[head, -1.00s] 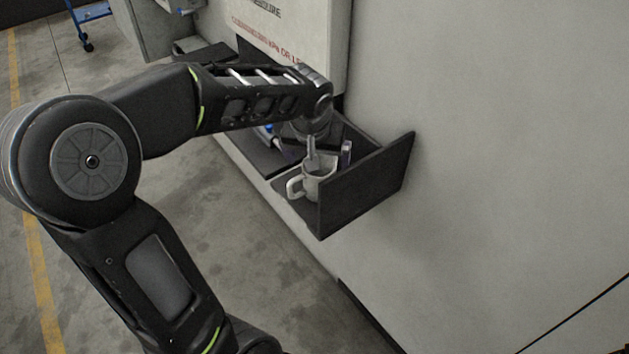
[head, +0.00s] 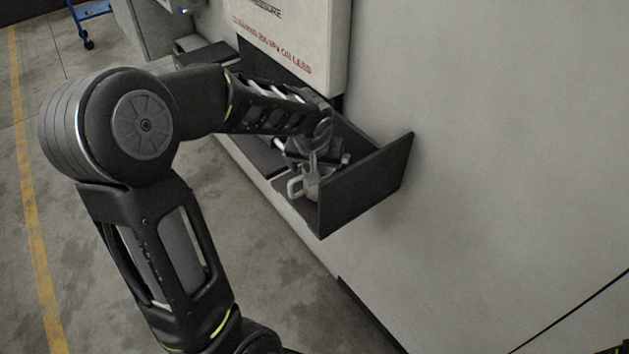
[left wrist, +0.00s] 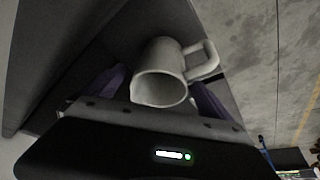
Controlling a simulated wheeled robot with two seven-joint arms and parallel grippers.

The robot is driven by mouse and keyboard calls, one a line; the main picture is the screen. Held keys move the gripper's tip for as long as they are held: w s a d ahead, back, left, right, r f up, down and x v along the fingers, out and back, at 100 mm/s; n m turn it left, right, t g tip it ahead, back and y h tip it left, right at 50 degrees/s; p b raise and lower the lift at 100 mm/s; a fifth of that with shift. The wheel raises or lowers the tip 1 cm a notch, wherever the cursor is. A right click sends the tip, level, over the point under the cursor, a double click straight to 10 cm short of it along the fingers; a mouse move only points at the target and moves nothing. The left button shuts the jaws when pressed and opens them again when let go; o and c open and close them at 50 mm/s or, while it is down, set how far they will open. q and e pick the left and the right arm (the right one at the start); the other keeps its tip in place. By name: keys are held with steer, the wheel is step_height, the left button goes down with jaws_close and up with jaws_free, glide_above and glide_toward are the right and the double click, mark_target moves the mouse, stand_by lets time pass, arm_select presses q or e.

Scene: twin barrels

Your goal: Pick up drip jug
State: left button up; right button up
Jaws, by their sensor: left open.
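The drip jug is a pale mug-like jug with a side handle. In the head view the jug (head: 309,187) stands on a dark shelf tray near its end panel, partly hidden by my left gripper. My left gripper (head: 316,160) is open and right above the jug. In the left wrist view the jug (left wrist: 161,85) shows its open mouth and handle, and it sits between the two fingers of the gripper (left wrist: 155,90). I cannot tell whether the fingers touch it. My right gripper is not in view.
The shelf tray's dark end panel (head: 368,185) rises close beside the jug. A pale wall (head: 500,150) and a white panel with red lettering (head: 290,35) stand behind. The concrete floor (head: 255,250) is clear below. A blue cart (head: 88,20) stands far off.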

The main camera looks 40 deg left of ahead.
arm_select(q)
steer(key=shift+c, duration=0.2)
steer(key=c, duration=1.6)
steer(key=shift+o, duration=0.2)
step_height(320, 180, up, 10)
steer(key=b, duration=0.1)
stand_by(0.4)
